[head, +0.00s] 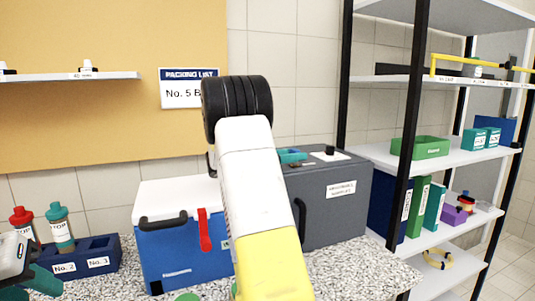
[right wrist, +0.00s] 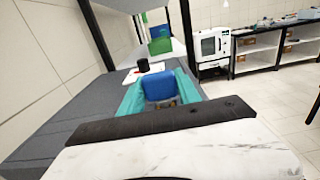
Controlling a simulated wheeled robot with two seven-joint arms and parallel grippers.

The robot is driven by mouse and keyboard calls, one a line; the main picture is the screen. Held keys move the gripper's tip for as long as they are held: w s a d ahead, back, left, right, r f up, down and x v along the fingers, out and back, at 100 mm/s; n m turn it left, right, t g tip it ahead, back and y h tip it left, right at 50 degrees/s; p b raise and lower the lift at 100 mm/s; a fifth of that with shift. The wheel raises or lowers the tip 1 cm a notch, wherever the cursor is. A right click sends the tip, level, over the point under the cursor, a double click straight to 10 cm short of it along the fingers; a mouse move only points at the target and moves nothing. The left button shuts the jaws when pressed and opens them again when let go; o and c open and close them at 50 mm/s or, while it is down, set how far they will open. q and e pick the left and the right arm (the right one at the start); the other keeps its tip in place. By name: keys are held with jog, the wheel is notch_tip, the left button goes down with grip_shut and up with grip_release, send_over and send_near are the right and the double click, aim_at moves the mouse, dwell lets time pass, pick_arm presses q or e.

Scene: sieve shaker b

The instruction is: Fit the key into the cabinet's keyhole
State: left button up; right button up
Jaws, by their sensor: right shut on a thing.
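My right gripper (right wrist: 160,97) shows teal fingers in the right wrist view, closed on a blue block-like piece, which looks like the key's head (right wrist: 158,86). The key's shaft is hidden. In the head view the right gripper (head: 291,155) is mostly behind my arm, over the top of the dark grey cabinet (head: 335,205). A black knob (right wrist: 151,66) on a white plate lies just beyond the fingers; the knob also shows in the head view (head: 329,150). I cannot make out the keyhole. My left gripper (head: 44,282) is partly cut off at the lower left.
A blue cooler with a white lid (head: 180,250) stands left of the cabinet on the speckled counter. A blue rack (head: 92,262) with red and teal bottles is farther left. A black-posted shelf (head: 411,110) stands close on the right.

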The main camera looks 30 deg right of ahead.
jog(key=shift+f, duration=0.35)
jog(key=o, duration=1.4)
jog(key=shift+a, duration=0.15)
jog(key=a, duration=0.7)
jog(key=shift+w+a, duration=0.25)
jog(key=shift+w, duration=0.15)
